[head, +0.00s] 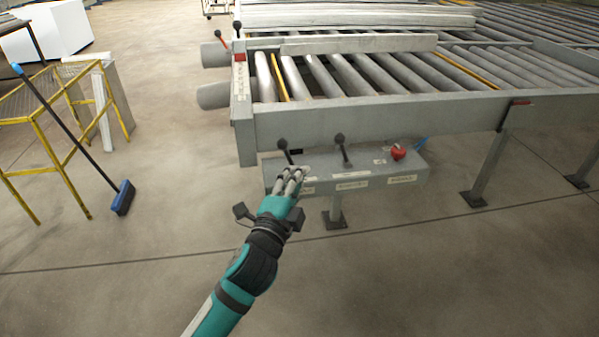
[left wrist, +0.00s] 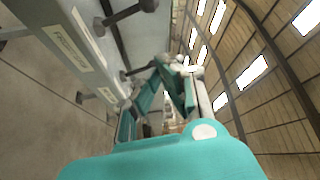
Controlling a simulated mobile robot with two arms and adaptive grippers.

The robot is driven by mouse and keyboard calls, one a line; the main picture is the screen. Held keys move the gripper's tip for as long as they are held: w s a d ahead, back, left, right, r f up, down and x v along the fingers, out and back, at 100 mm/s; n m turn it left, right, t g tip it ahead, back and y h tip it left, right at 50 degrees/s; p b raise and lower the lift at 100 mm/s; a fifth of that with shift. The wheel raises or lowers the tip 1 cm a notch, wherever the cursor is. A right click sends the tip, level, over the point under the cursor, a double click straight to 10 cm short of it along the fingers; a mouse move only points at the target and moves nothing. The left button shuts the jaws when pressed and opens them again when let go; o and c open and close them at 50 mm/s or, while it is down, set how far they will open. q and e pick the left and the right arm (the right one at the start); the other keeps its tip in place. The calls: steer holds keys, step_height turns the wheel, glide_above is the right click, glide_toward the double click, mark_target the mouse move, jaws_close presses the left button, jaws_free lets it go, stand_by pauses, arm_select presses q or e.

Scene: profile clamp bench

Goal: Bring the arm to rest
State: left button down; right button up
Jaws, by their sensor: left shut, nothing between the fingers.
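My left gripper (head: 292,178) is at the front left edge of the grey control box (head: 400,177), near the left black-knobbed lever (head: 284,147). Its fingers are shut and empty; they also show closed together in the left wrist view (left wrist: 172,68). A second black-knobbed lever (head: 342,148) stands to the right on the box, with a red knob (head: 398,152) further right. In the left wrist view, the labelled side of the box (left wrist: 72,42) is at the left, with levers sticking out above it. I cannot tell whether the fingers touch the box. My right gripper is not in view.
The grey roller bench (head: 420,106) stands behind the box, with a leg (head: 487,168) at the right. A yellow frame (head: 62,135) and a blue broom (head: 122,198) are at the left. The floor around my arm is clear.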

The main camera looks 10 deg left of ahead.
arm_select(q)
steer(key=shift+d, duration=0.1)
steer(key=a+f+n+g+y+p, duration=0.1)
steer(key=a+f+n+g, duration=0.15)
steer(key=f, duration=0.95)
steer(key=a+f+n+g+y, duration=0.1)
steer(key=f+g, duration=0.2)
steer(key=f, duration=0.9)
steer(key=s+a+f+n+g+p, duration=0.1)
steer(key=s+a+f+n+g, duration=0.1)
steer(key=s+f, duration=0.45)
steer(key=s+a+f+n+g, duration=0.1)
steer(key=s+a+f+n, duration=0.15)
steer(key=f, duration=0.75)
steer(key=s+a+f+n+g+y+p, duration=0.1)
steer(key=s+a+f+n+g, duration=0.15)
steer(key=s+f, duration=0.65)
steer(key=s+a+f+n+g, duration=0.1)
steer(key=s+f+g, duration=0.2)
steer(key=s+f, duration=0.55)
steer(key=s+a+f+n+g, duration=0.2)
steer(key=s, duration=1)
steer(key=s+a+f+n+g+p, duration=0.1)
steer(key=s+f+n+g, duration=0.1)
steer(key=s, duration=1)
steer(key=shift+s+a+f+y, duration=0.35)
steer(key=shift+f+y, duration=0.05)
steer(key=shift+f, duration=0.1)
